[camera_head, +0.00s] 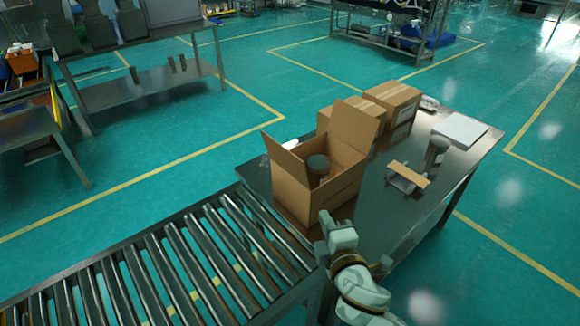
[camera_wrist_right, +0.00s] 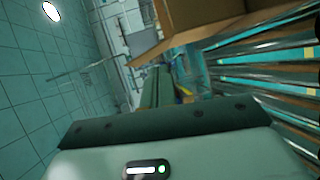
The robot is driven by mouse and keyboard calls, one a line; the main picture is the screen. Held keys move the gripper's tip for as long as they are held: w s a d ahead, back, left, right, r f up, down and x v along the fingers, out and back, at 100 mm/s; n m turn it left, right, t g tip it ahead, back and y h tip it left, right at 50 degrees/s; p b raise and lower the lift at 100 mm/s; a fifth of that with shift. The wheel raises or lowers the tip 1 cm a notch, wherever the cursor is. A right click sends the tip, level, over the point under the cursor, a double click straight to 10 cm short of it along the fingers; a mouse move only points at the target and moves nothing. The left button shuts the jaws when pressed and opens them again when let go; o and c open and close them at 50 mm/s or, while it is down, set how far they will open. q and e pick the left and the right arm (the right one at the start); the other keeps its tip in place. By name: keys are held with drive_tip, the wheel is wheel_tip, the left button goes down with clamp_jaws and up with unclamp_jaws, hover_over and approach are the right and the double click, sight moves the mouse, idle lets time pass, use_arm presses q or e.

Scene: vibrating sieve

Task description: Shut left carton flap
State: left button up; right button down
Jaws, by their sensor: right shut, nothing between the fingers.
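An open brown carton (camera_head: 318,198) stands on the metal table in the head view. Its left flap (camera_head: 284,164) is raised and leans outward to the left. A dark-lidded cylinder (camera_head: 319,164) is inside the carton. My right gripper (camera_head: 325,218) is shut and empty, just in front of the carton's near side; whether it touches the carton I cannot tell. In the right wrist view its narrow fingers (camera_wrist_right: 156,86) are together, with part of the carton (camera_wrist_right: 205,18) at the upper right. My left gripper is not in view.
A roller conveyor (camera_head: 160,270) lies left of the metal table (camera_head: 400,228). Closed cartons (camera_head: 393,101) stand behind the open one. A grey cylinder (camera_head: 436,152), a small stand with a tan strip (camera_head: 408,175) and a white flat item (camera_head: 460,131) are to the right.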

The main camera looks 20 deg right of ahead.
drive_tip(key=w+a+r+n+t+y, duration=0.2)
drive_tip(key=w+a+r+n+y, duration=0.15)
drive_tip(key=a+n, duration=0.2)
approach(285, 160)
drive_tip(key=w+a+r, duration=0.2)
drive_tip(key=w+r, duration=0.1)
drive_tip(key=r, duration=0.1)
drive_tip(key=shift+w+d+f+y, duration=0.15)
drive_tip(key=shift+w+d+y, duration=0.05)
drive_tip(key=shift+y, duration=0.05)
